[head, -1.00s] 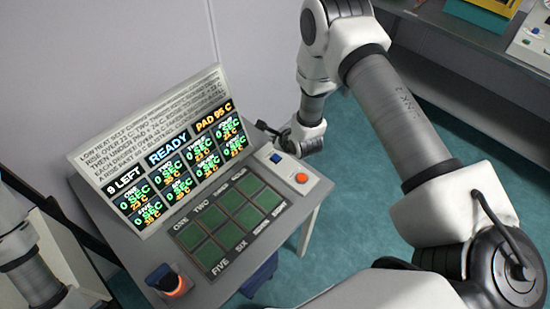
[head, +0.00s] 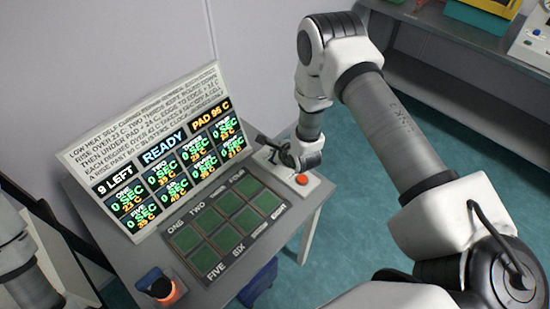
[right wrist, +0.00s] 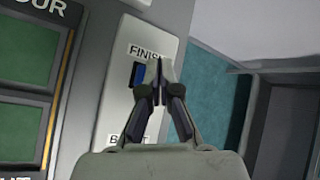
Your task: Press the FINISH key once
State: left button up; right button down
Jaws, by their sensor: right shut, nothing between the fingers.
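The FINISH key is a small blue key (right wrist: 138,75) under the FINISH label, on a white key panel (right wrist: 118,108) in the right wrist view. My right gripper (right wrist: 157,72) is shut and empty, with its fingertips just right of the blue key in that view and overlapping its edge. I cannot tell whether they touch it. In the head view, my right gripper (head: 268,146) is over the far end of the white panel (head: 318,183) and hides the blue key. My left arm shows at the left edge, but its gripper is out of view.
An orange button (head: 302,180) sits at the panel's near end. A green pad grid (head: 228,222) lies beside it, with a lit display board (head: 150,150) behind reading READY and 9 LEFT. A dark holder with an orange glow (head: 166,291) stands at the table's near left.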

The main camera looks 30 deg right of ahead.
dwell(0.8)
jog(key=shift+f+b, duration=0.45)
jog(key=shift+b, duration=0.1)
jog(key=shift+f+b, duration=0.45)
jog(key=shift+b, duration=0.1)
dwell(0.4)
jog(key=shift+s+f, duration=0.15)
jog(key=shift+f, duration=0.05)
dwell(0.7)
jog(key=shift+r, duration=0.1)
jog(key=shift+r+p, duration=0.3)
jog(key=shift+r, duration=0.6)
